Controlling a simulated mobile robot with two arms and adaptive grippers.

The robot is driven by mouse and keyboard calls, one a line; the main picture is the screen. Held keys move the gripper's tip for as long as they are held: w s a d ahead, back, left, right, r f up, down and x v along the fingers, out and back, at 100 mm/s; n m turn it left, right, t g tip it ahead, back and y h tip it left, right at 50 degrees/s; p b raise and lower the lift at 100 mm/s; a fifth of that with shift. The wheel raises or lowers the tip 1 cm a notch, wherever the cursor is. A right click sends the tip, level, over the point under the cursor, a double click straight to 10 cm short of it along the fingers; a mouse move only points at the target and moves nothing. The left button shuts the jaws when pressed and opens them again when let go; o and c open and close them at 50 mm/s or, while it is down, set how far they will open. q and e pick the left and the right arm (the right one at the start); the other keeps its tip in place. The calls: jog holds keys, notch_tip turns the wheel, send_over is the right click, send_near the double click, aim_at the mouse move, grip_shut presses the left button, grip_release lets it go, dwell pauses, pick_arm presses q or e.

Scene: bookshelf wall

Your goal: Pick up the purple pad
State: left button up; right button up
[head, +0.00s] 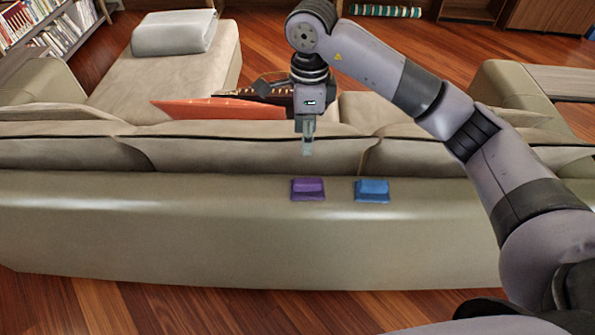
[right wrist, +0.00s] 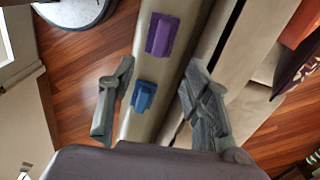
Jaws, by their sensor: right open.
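The purple pad (head: 308,189) lies on top of the beige sofa's backrest (head: 200,215) in the head view. A blue pad (head: 372,190) lies to its right on the same ledge, with a gap between them. My right gripper (head: 307,150) points down above and slightly behind the purple pad, apart from it. In the right wrist view, the purple pad (right wrist: 161,35) is beyond the open fingers, near the top. The blue pad (right wrist: 143,96) shows between the open, empty fingers (right wrist: 160,105). My left gripper is not in view.
An orange cushion (head: 215,109) and a dark patterned cushion (head: 272,97) rest on the sofa seat behind the backrest. A folded grey blanket (head: 174,32) lies on the chaise. Wooden floor (head: 200,308) is clear in front. A bookshelf (head: 45,35) stands at the back left.

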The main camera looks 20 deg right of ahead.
jog(key=p, duration=0.3)
send_over(308, 180)
notch_tip(308, 180, down, 12)
jog(key=shift+r, duration=0.2)
jog(key=shift+f+p, duration=0.55)
notch_tip(308, 180, down, 4)
jog(key=shift+s+r+p, duration=0.1)
jog(key=shift+r+p, duration=0.1)
jog(key=shift+p, duration=0.55)
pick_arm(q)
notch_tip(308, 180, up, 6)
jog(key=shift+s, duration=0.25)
pick_arm(e)
jog(key=shift+f, duration=0.4)
jog(key=shift+c, duration=0.2)
grip_shut()
